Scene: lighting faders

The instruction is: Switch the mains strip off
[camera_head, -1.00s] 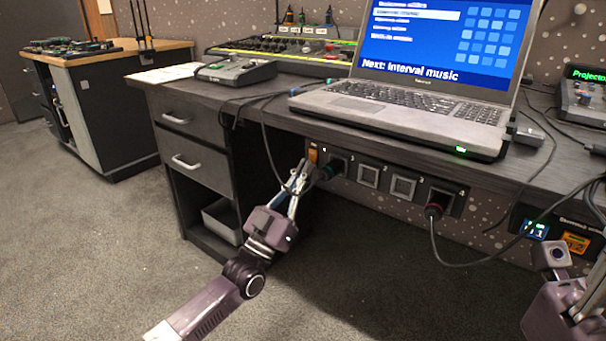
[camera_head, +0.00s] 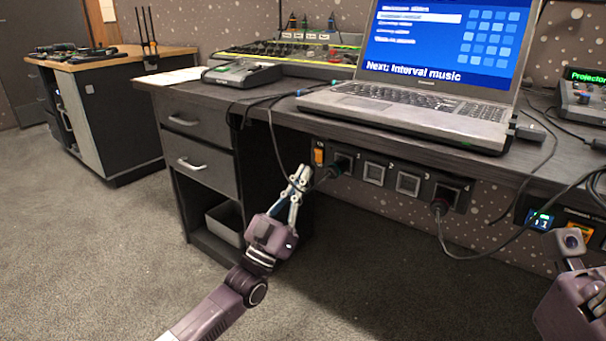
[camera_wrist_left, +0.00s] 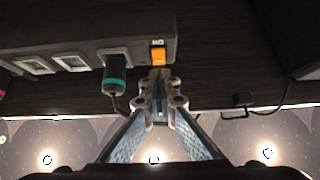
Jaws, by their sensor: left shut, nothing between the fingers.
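The mains strip (camera_head: 387,178) is fixed under the desk's front edge, with several sockets in a row. Its orange switch (camera_head: 319,156) sits at its left end. The switch also shows in the left wrist view (camera_wrist_left: 158,55), just beyond my fingertips. My left gripper (camera_head: 299,175) is shut and empty, a little below and left of the switch. In the left wrist view the closed fingertips (camera_wrist_left: 161,88) point at the switch; whether they touch it I cannot tell.
A plug (camera_head: 338,168) with a cable sits beside the switch, and another plug (camera_head: 440,205) with a hanging cable is at the strip's right end. A laptop (camera_head: 420,105) stands on the desk above. Drawers (camera_head: 200,165) stand left of my left gripper.

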